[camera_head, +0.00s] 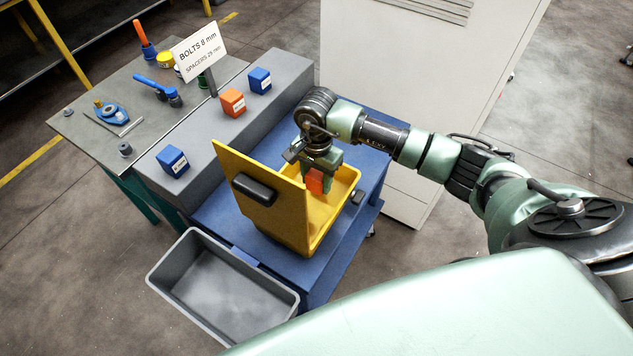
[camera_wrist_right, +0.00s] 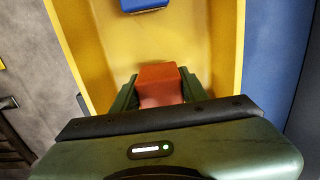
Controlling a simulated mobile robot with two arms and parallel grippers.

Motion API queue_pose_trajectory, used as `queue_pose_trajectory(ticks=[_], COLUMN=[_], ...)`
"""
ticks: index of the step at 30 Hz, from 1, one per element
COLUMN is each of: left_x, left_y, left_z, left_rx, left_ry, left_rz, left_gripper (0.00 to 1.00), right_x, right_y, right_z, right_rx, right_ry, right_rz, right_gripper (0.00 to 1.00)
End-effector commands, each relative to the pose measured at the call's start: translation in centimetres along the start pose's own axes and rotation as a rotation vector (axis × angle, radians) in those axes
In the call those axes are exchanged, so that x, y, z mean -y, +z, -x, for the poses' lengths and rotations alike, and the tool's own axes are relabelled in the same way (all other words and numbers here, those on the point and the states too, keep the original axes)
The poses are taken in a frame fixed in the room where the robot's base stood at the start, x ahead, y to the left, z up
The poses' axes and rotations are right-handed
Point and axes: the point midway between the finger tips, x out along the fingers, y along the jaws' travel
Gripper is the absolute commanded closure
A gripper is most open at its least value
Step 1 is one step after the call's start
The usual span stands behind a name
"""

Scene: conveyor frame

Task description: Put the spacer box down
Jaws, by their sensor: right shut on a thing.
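My right gripper (camera_head: 318,168) is shut on an orange box (camera_head: 315,184). The box is over the inside of a yellow bin (camera_head: 258,212); I cannot tell if it touches the bin floor. In the right wrist view the orange box (camera_wrist_right: 160,84) sits between the two fingers of the gripper (camera_wrist_right: 160,95). The box's label is not readable, so I cannot confirm that it is the spacer box. A blue box (camera_wrist_right: 145,5) shows in the bin at the top edge of the wrist view. My left gripper is not in view.
The yellow bin stands on a blue cart (camera_head: 222,205). A grey shelf (camera_head: 212,130) beside it holds another orange box (camera_head: 233,103) and blue boxes (camera_head: 260,80), with a sign (camera_head: 200,52). An empty grey tub (camera_head: 222,292) is in front. A white cabinet (camera_head: 415,75) stands behind.

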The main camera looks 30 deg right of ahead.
Motion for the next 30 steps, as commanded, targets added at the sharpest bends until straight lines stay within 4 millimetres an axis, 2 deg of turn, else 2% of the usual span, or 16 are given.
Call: queue_pose_trajectory(ticks=[5,17,18,20,30], left_x=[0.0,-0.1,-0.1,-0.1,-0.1], left_y=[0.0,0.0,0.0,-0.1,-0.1], left_z=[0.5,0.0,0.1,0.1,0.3], left_rx=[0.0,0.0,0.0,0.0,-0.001], left_ry=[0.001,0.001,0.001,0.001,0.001], left_rz=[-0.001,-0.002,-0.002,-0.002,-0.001], left_gripper=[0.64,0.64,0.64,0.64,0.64], right_x=[0.0,0.0,0.0,0.0,0.0], right_y=[0.0,0.0,0.0,0.0,0.0], right_z=[-2.0,-2.7,-2.6,-2.5,-2.4], right_rx=[0.001,-0.001,0.0,0.0,0.001], right_ry=[0.001,-0.001,0.0,0.0,0.0], right_rz=[-0.001,0.001,0.001,0.0,0.0], right_gripper=[1.0,1.0,0.51,0.35,0.35])
